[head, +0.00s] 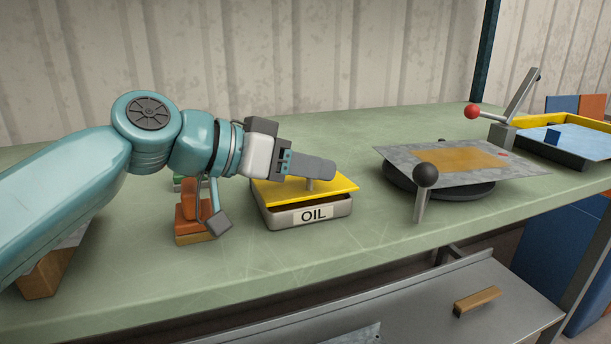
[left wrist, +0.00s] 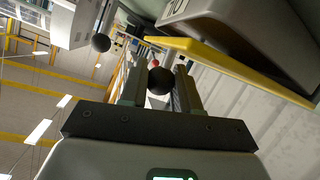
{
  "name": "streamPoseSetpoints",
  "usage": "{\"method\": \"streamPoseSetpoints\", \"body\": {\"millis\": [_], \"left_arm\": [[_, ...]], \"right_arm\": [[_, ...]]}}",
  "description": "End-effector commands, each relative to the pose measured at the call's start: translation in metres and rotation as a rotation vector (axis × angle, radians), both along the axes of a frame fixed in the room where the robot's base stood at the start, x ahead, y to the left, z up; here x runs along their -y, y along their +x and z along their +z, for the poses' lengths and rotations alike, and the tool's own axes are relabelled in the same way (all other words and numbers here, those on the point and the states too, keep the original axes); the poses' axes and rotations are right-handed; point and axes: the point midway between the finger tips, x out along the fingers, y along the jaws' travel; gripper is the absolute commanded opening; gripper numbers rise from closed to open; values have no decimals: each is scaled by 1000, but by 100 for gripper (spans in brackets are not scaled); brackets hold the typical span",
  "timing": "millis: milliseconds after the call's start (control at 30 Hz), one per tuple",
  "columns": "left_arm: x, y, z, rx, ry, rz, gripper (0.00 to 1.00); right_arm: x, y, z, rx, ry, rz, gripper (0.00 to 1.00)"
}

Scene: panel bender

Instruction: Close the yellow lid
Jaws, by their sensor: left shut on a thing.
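The yellow lid (head: 336,186) lies over the grey box labelled OIL (head: 345,211) on the green bench. The lid sits slightly tilted and askew, its right corner past the box, with a dark gap under its front edge. My left gripper (head: 312,174) is over the lid, shut on its small knob (head: 310,186). In the left wrist view a dark round knob (left wrist: 160,81) sits between the fingers (left wrist: 160,85), and the lid (left wrist: 225,62) and box (left wrist: 255,35) show at upper right. My right gripper is not in view.
An orange block stack (head: 193,219) stands left of the box. To the right are a turntable with a metal sheet (head: 405,163), a black-knobbed lever (head: 426,176), a red-knobbed lever (head: 472,111) and a yellow-edged tray (head: 520,134). The bench front (head: 300,262) is clear.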

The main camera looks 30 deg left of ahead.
Motion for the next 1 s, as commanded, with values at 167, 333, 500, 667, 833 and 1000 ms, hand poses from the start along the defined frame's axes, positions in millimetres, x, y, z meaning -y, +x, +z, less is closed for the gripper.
{"method": "streamPoseSetpoints", "body": {"millis": [167,333,500,667,833,1000], "left_arm": [[2,-2,-9,41,47,0,0],[3,-3,-11,59,67,0,0],[3,-3,-12,62,74,-1,0],[3,-3,-12,60,75,-2,0],[3,-3,-13,59,74,-2,51],[3,-2,-12,60,73,-2,56]], "right_arm": [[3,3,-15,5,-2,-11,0],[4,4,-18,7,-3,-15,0],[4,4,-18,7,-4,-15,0],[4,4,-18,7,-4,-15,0],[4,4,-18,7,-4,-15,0],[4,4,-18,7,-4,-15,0]]}}
